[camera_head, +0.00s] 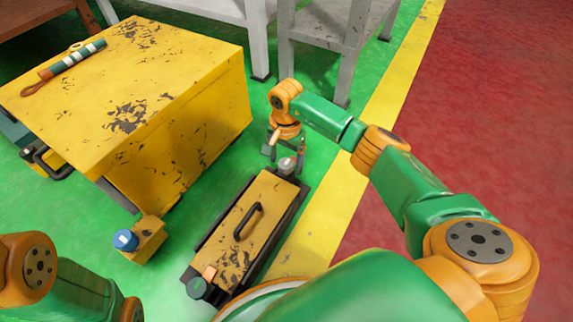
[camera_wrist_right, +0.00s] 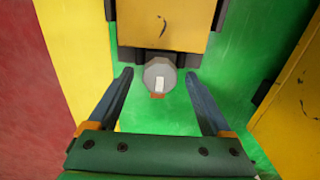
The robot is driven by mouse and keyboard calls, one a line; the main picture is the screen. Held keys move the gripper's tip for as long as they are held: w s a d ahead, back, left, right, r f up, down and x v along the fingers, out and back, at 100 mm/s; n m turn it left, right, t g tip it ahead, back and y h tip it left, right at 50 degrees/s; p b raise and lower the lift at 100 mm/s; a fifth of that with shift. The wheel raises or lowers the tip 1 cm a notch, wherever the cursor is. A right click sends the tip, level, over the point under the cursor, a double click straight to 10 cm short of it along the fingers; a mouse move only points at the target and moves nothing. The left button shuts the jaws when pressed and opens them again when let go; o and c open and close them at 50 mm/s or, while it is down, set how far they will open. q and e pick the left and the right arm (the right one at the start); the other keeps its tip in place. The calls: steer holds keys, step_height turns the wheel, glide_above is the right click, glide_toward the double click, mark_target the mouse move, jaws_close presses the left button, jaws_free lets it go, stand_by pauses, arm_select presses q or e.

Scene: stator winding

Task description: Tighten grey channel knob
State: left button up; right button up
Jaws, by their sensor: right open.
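The grey knob (camera_head: 286,166) sits at the far end of a low yellow box with a black handle (camera_head: 222,236). In the right wrist view the grey knob (camera_wrist_right: 158,72) is a round grey disc with a pale mark, beside the end of the yellow box (camera_wrist_right: 165,25). My right gripper (camera_head: 284,156) is open and points down at the knob. In the wrist view its two dark fingers (camera_wrist_right: 158,78) stand on either side of the knob, with visible gaps. My left arm shows at the lower left, but its gripper is out of view.
A dark green knob (camera_head: 198,288) is at the box's near end. A blue knob (camera_head: 125,240) is on a small yellow block. A large worn yellow cabinet (camera_head: 185,130) stands at the left with a striped tool (camera_head: 72,62) on top. Green floor lies between.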

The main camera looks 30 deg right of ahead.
jaws_close()
